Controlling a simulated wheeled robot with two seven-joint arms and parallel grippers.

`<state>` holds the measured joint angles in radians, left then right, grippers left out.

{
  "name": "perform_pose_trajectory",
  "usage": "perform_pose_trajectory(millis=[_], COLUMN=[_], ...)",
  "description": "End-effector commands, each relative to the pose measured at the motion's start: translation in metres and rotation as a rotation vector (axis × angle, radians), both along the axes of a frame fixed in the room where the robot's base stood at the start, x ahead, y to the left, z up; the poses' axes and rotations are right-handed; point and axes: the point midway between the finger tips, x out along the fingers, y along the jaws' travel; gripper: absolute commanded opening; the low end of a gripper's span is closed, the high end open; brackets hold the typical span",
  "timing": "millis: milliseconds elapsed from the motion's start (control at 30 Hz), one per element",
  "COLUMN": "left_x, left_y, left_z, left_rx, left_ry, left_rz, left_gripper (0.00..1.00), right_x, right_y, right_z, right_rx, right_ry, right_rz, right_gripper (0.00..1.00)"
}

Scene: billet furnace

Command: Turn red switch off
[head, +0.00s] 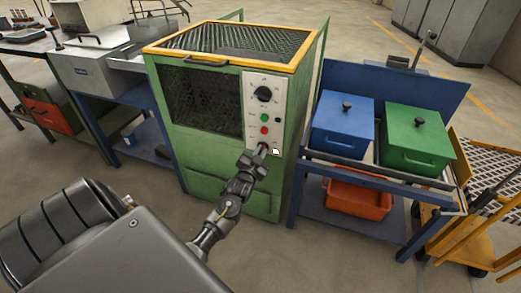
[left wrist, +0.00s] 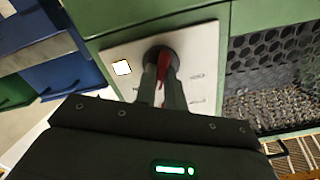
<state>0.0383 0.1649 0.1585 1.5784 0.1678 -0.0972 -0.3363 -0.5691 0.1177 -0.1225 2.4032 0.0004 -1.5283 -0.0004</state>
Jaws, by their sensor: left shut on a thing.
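A green furnace cabinet (head: 224,150) with a yellow top frame carries a pale control panel (head: 256,85) on its right front. My left gripper (head: 260,152) reaches the lower part of this panel. In the left wrist view, my left gripper's fingers (left wrist: 162,80) are closed around the red switch (left wrist: 166,62), which sits on a dark round base. In the head view the gripper mostly hides this switch. My right gripper is in neither view.
The panel also has a black knob (head: 264,94), a green button (head: 265,117) and a red button (head: 264,130). A lit white square (head: 276,151) is beside the switch. A blue box (head: 343,126) and a green box (head: 414,138) stand on a bench to the right.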

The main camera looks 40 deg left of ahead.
Motion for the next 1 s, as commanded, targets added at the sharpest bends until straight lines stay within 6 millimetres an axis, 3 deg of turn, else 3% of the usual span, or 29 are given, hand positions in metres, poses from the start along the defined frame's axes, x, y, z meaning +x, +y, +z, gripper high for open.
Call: perform_pose_trajectory(millis=[367, 1000], left_x=[-0.001, -0.002], left_y=[0.002, 0.004], left_z=[0.003, 0.001], left_rx=[-0.33, -0.895], left_ry=[-0.113, -0.31], left_rz=[0.001, 0.001], left_gripper=[0.0, 0.0], right_x=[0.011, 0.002], right_y=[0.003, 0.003], right_z=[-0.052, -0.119], right_rx=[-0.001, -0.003], right_ry=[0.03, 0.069], right_rz=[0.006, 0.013], right_gripper=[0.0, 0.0])
